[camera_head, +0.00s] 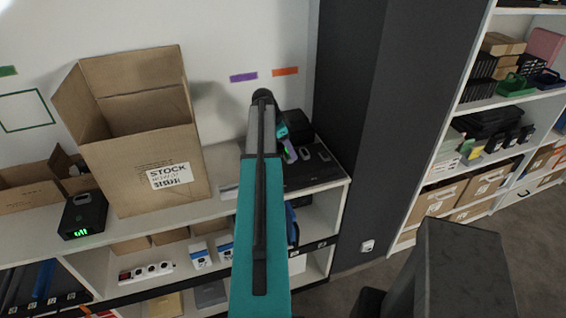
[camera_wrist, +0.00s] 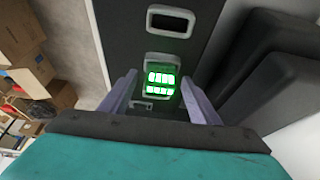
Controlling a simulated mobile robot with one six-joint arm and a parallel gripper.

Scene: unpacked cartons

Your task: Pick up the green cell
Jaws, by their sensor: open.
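The green cell (camera_wrist: 160,90) shows in the wrist view as a brightly glowing block with light bands. It sits at a slot in a dark station (camera_wrist: 158,50) that has other rectangular openings in a row. My gripper (camera_wrist: 160,80) is open, with one pale purple finger to the left of the cell and one to the right. I cannot tell whether either finger touches it. In the head view my gripper (camera_head: 290,142) is over the dark station (camera_head: 318,165) at the right end of the shelf. My arm hides part of it, and only a small green glow shows there.
An open carton (camera_head: 150,140) stands on the shelf to the left, beside a black device with a green display (camera_head: 82,215). A dark pillar (camera_head: 375,130) rises right of the shelf. In the wrist view, dark blocks (camera_wrist: 270,65) lie close to the right finger.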

